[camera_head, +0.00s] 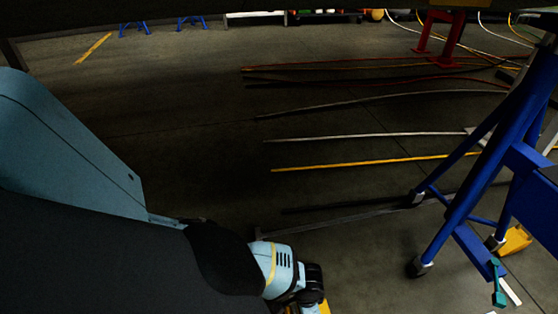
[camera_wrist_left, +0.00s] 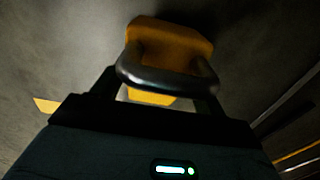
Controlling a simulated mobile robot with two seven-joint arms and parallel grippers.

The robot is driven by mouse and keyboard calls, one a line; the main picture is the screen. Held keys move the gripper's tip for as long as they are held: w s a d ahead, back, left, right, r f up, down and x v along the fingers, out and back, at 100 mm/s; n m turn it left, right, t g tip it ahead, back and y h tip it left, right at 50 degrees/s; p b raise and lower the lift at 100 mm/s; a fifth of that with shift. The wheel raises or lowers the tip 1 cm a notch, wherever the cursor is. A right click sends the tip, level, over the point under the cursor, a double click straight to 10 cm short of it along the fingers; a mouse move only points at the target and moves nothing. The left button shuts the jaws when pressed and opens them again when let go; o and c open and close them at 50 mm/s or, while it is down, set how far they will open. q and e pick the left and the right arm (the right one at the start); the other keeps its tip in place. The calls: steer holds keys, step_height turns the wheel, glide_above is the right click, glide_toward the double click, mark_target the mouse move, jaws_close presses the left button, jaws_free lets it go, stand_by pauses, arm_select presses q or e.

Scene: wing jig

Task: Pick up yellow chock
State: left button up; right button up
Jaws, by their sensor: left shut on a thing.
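A yellow chock (camera_wrist_left: 172,42) with a dark, shiny curved handle (camera_wrist_left: 165,80) fills the upper middle of the left wrist view. My left gripper (camera_wrist_left: 158,88) is shut on this chock, with a finger on each side at the handle. In the head view my left gripper (camera_head: 308,290) is at the bottom edge, and a sliver of the yellow chock (camera_head: 323,308) shows beside it; the rest is cut off. Whether the chock touches the floor is unclear. My right gripper is in neither view.
A blue wheeled stand (camera_head: 458,212) is at the right, with another yellow block (camera_head: 515,240) and a green tool (camera_head: 498,285) near its feet. Long strips, including a yellow one (camera_head: 370,162), lie across the floor. A red stand (camera_head: 440,38) is farther back.

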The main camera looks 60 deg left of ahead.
arm_select(q)
steer(key=w+d, duration=0.2)
steer(key=d, duration=0.1)
steer(key=w+d, duration=0.2)
steer(key=shift+d+r, duration=0.1)
steer(key=shift+r, duration=0.3)
steer(key=w+d+r+n+p, duration=0.1)
steer(key=w+d+r, duration=0.15)
steer(key=r, duration=0.55)
steer(key=w+d+r+n+p, duration=0.1)
steer(key=w+r, duration=0.2)
steer(key=r, duration=0.6)
steer(key=w+d+r+n+p, duration=0.1)
steer(key=w+d+r, duration=0.15)
steer(key=r, duration=0.55)
steer(key=s+a+r+p, duration=0.1)
steer(key=s+r, duration=0.3)
steer(key=r, duration=0.5)
steer(key=s+a+r+p, duration=0.1)
steer(key=s+r, duration=0.4)
steer(key=r, duration=0.4)
steer(key=s+a+r+p, duration=0.1)
steer(key=s+r, duration=0.3)
steer(key=r, duration=0.5)
steer(key=shift+s+a, duration=0.35)
